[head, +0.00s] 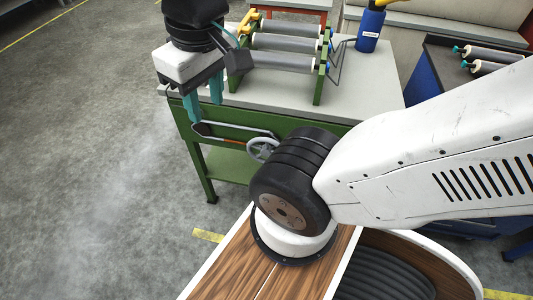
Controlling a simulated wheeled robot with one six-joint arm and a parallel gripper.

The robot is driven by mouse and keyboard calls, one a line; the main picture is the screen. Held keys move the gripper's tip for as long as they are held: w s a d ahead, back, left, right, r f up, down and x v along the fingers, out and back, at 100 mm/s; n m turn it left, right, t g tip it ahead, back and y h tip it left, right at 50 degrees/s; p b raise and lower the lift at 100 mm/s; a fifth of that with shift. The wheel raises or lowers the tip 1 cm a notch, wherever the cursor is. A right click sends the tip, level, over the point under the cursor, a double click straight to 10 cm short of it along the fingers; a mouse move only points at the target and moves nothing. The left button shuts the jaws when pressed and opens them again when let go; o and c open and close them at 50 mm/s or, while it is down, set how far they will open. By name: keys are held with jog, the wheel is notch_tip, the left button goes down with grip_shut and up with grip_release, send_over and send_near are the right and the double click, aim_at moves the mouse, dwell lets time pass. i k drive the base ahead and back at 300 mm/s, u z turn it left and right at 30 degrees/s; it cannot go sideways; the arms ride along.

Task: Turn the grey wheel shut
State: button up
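The grey wheel (262,149) is a small spoked handwheel on the front of the green press table (215,168). Its right side is partly hidden by a black joint of my arm. My gripper (205,109) has two teal fingers pointing down, spread apart with nothing between them. It hangs to the upper left of the wheel in the picture, near the table's left front corner, and is apart from the wheel. I cannot tell its exact distance from the table edge.
Grey rollers (285,62) in a green frame stand on the table top. A blue bottle (370,30) stands at the back right. A blue bench (440,68) with more rollers is at the right. The floor at the left (80,170) is clear.

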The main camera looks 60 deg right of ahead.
aim_at(265, 151)
jog(key=z, duration=1.35)
jog(key=k, duration=1.1)
jog(key=u, duration=0.75)
